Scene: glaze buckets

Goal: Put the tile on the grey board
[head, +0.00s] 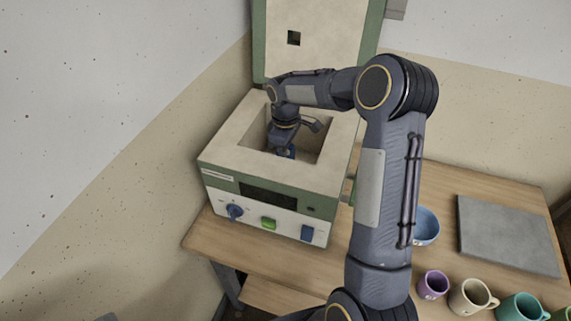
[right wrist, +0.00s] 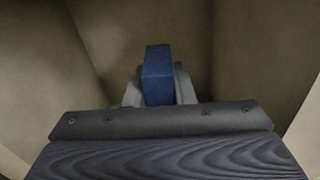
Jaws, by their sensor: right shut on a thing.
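The tile (right wrist: 158,76) is blue and sits between the fingers of my right gripper in the right wrist view, inside the kiln's chamber. My right gripper (head: 285,152) reaches down into the open kiln (head: 270,174) in the head view and is shut on the tile. The tile's lower part is hidden by the gripper in the wrist view. The grey board (head: 506,235) lies flat on the table at the right, with nothing on it. My left gripper is not in view.
The kiln's lid (head: 315,45) stands open behind the chamber. On the wooden table (head: 440,180), a blue bowl or cup (head: 426,226), a purple mug (head: 433,284), a cream mug (head: 468,297) and a teal mug (head: 520,307) stand in front of or beside the board. Chamber walls surround the gripper closely.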

